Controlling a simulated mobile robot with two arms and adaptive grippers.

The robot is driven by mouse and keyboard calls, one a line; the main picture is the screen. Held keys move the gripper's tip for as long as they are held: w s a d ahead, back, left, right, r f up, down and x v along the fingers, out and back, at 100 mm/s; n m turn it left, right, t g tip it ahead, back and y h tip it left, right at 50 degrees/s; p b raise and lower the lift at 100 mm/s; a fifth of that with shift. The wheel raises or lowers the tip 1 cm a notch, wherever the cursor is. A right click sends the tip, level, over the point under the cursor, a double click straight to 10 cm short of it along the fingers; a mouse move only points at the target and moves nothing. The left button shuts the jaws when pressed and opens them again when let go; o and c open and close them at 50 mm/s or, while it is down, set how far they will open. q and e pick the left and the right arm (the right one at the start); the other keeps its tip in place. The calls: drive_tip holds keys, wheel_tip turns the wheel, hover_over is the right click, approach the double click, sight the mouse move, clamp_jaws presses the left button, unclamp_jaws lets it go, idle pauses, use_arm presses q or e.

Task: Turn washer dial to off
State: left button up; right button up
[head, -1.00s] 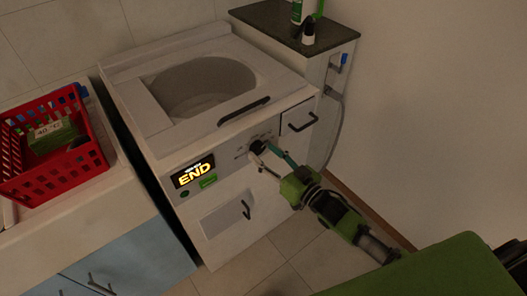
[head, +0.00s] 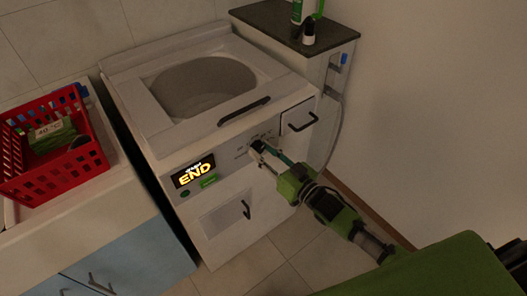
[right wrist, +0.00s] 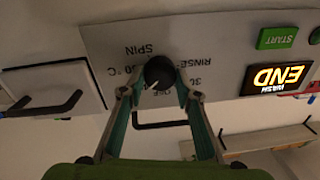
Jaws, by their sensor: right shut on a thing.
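The white washer (head: 225,130) stands in the middle of the head view, its lid ring on top and its control panel facing me. Its display (head: 194,171) reads "END" in yellow. The black dial (right wrist: 160,72) is on the panel, with printed labels such as "SPIN" and "RINSE" around it, upside down in the right wrist view. My right gripper (head: 261,152) is at the dial, its two fingers (right wrist: 159,92) on either side of it and shut on it. The fingers partly hide the dial and some labels. My left gripper is not in view.
A green start button (right wrist: 276,38) sits beside the display. A black drawer handle (head: 299,122) is close to the right of the dial. A red basket (head: 85,165) stands on the left counter. A dark-topped cabinet (head: 300,30) with bottles stands behind right.

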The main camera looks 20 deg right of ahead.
drive_tip(key=n+p, duration=0.1)
drive_tip(key=n, duration=0.3)
drive_tip(key=shift+r+p, duration=0.1)
drive_tip(key=shift+p, duration=0.2)
drive_tip(key=n, duration=0.5)
drive_tip(key=shift+a+p, duration=0.1)
drive_tip(key=shift+p, duration=0.25)
drive_tip(key=o, duration=1.1)
drive_tip(key=shift+s, duration=0.1)
drive_tip(key=v, duration=1.2)
drive_tip(key=shift+r, duration=0.2)
